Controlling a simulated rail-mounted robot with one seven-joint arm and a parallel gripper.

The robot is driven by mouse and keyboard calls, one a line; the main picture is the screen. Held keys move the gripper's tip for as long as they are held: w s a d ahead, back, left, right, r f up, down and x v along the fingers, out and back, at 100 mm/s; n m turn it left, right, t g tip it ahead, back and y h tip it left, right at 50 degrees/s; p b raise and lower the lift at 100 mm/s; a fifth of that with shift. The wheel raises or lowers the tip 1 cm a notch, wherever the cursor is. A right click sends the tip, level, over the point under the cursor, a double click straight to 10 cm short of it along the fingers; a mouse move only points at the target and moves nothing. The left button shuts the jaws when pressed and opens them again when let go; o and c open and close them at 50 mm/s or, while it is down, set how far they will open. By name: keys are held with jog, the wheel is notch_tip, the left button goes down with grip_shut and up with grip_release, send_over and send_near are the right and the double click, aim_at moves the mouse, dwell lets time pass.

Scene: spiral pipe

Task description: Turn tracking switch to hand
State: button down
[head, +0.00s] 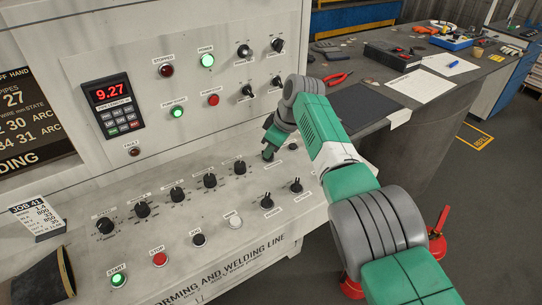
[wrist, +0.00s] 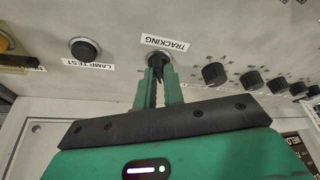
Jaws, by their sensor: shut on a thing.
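The tracking switch (wrist: 160,58) is a small dark knob on the pale panel, under a white TRACKING label (wrist: 165,43) that appears upside down in the wrist view. My gripper (wrist: 161,76) has its two green fingers on either side of this knob, shut on it. In the head view my gripper (head: 268,151) points down at the sloped desk panel, right of the row of black knobs. There the gripper mostly hides the switch. The switch's pointer direction and its position markings cannot be read.
A black LAMP TEST button (wrist: 85,48) sits beside the switch. Several black knobs (head: 210,181) line the panel. Lit START (head: 118,280) and red STOP (head: 159,259) buttons are at the front. A workbench (head: 440,95) with red pliers (head: 337,79) stands right, behind my arm.

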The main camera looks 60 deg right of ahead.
dwell(0.5)
jog(key=c, duration=1.5)
grip_release()
jog(key=p+v, duration=0.5)
jog(key=v, duration=0.3)
